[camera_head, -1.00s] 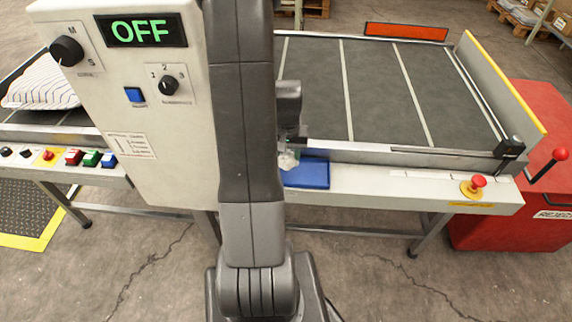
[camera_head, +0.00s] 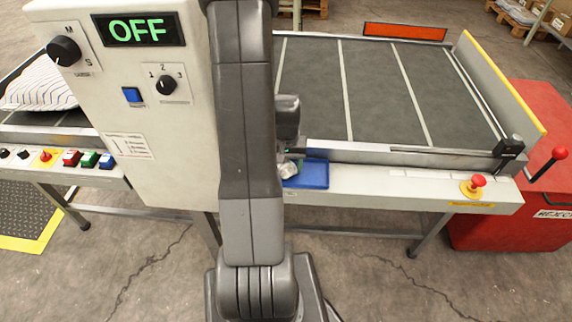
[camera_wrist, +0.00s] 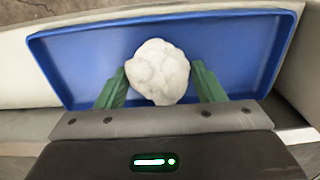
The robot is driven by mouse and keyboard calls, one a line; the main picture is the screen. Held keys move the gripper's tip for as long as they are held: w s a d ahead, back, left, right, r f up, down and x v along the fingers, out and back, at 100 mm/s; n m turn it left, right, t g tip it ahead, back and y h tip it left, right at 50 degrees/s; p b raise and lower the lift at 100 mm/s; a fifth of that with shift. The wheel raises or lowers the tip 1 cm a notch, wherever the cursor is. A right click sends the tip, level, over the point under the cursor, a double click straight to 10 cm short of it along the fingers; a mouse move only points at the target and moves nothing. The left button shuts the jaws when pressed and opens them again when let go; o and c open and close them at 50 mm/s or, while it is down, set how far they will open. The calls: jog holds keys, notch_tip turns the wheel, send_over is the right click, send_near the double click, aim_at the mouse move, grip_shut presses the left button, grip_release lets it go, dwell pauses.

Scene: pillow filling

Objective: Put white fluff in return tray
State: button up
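The white fluff (camera_wrist: 160,72) is a lumpy white ball between the two green fingertips of my gripper (camera_wrist: 161,84) in the wrist view. The fingers press on its two sides, so my gripper is shut on it. Behind and below the fluff is the blue return tray (camera_wrist: 80,58), shallow and with a raised rim. I cannot tell whether the fluff touches the tray floor. In the head view the fluff (camera_head: 289,170) shows at the left end of the tray (camera_head: 314,176). My arm hides most of the gripper there.
A control box (camera_head: 150,185) reading OFF stands left of my arm. A grey conveyor belt (camera_head: 375,90) lies behind the tray. A red emergency button (camera_head: 478,181) and a red reject bin (camera_head: 490,222) are to the right. A striped pillow (camera_head: 40,85) lies at far left.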

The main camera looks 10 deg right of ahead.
aim_at(286, 164)
jog(key=shift+r, duration=0.15)
notch_tip(286, 164, up, 12)
jog(key=p, duration=0.1)
dwell(0.4)
jog(key=shift+c, duration=0.4)
dwell(1.1)
